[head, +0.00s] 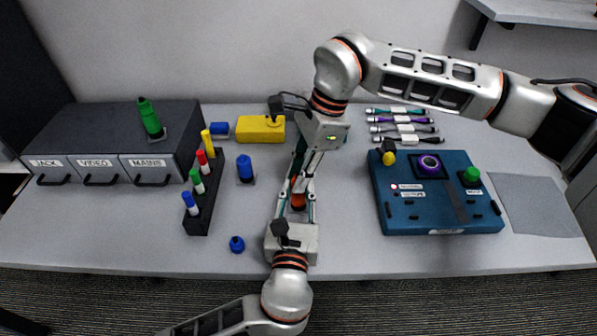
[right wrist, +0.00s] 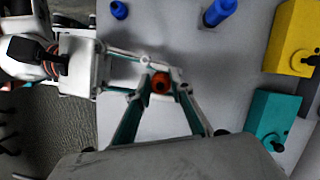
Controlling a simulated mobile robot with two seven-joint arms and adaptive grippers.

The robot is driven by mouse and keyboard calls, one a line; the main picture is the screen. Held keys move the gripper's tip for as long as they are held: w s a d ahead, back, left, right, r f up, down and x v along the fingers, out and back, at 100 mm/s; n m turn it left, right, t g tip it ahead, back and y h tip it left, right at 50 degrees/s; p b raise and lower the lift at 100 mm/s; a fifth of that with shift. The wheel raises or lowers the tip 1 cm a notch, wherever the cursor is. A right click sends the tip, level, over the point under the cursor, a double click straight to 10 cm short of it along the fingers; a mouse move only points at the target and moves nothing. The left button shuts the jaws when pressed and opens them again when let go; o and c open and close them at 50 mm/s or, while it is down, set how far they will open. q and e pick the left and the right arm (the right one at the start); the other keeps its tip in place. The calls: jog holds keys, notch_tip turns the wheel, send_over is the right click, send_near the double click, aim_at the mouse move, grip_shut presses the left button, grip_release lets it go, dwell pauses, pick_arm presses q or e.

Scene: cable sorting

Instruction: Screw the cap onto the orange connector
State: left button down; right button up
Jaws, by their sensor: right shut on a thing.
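The orange connector (head: 298,200) stands upright near the table's middle front, between my two grippers. Its orange top shows as a round piece with a dark centre in the right wrist view (right wrist: 161,84). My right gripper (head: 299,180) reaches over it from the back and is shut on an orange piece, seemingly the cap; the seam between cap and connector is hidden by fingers. My left gripper (head: 298,190) comes in from the front, with one finger on each side of the connector. Whether its fingertips touch the connector is hidden.
A blue connector (head: 245,168), a loose blue cap (head: 237,244), a marker rack (head: 205,205) and a yellow box (head: 260,129) lie left of my grippers. A drawer unit (head: 75,150) carries a green connector (head: 150,118). A blue panel (head: 430,222) stands right, with cables (head: 400,128) behind.

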jog(key=m+t, duration=0.1)
jog(key=m, duration=0.3)
jog(key=m+t, duration=0.1)
jog(key=m, duration=0.1)
jog(key=shift+m, duration=0.4)
jog(key=o, duration=0.7)
jog(key=shift+r, duration=2.25)
jog(key=shift+c, duration=0.4)
